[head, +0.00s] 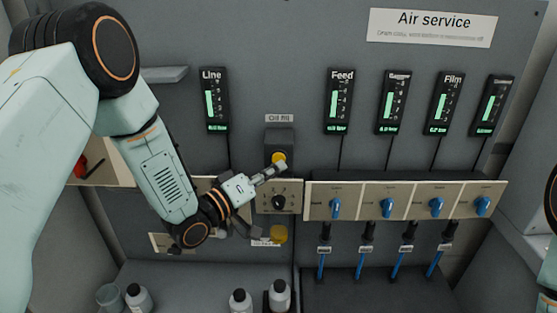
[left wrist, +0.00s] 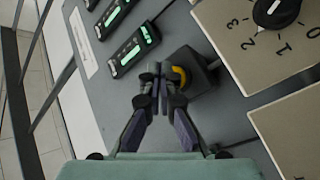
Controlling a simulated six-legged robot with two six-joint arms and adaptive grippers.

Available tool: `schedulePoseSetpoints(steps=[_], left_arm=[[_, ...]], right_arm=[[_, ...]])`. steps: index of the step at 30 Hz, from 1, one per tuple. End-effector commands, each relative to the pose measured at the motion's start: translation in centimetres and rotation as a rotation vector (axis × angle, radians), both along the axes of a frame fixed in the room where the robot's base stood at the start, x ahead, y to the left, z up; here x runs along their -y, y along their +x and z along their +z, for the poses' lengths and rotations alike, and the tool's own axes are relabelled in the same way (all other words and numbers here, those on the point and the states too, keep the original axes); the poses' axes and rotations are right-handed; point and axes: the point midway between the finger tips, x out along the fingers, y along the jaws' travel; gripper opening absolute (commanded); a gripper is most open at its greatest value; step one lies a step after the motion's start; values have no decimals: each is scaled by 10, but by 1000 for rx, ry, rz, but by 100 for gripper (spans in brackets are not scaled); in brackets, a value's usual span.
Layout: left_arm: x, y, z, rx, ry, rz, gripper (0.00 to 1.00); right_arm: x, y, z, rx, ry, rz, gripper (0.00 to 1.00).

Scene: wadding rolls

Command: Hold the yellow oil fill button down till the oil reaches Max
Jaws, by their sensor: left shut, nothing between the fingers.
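The yellow oil fill button (head: 279,158) sits on a dark box under the "Oil fill" label (head: 279,118) on the grey panel. My left gripper (head: 284,166) is shut and empty, with its fingertips at the button's lower edge. In the left wrist view the closed fingertips (left wrist: 154,76) overlap the left side of the yellow button (left wrist: 181,77); I cannot tell whether they touch it or whether it is pressed in. No oil level or Max mark is readable. My right gripper is out of view.
A black dial (head: 278,202) is just below the button. Blue knobs (head: 336,207) line the beige plates to the right, with blue hoses below. Lit gauges (head: 215,101) hang above.

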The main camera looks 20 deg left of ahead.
Motion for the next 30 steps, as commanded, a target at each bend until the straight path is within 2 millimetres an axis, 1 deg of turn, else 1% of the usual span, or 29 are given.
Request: schedulePoseSetpoints(steps=[19,30], left_arm=[[0,0,0,0,0,0,0],[-2,8,0,0,0,0,0]], right_arm=[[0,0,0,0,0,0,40],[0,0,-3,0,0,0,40]])
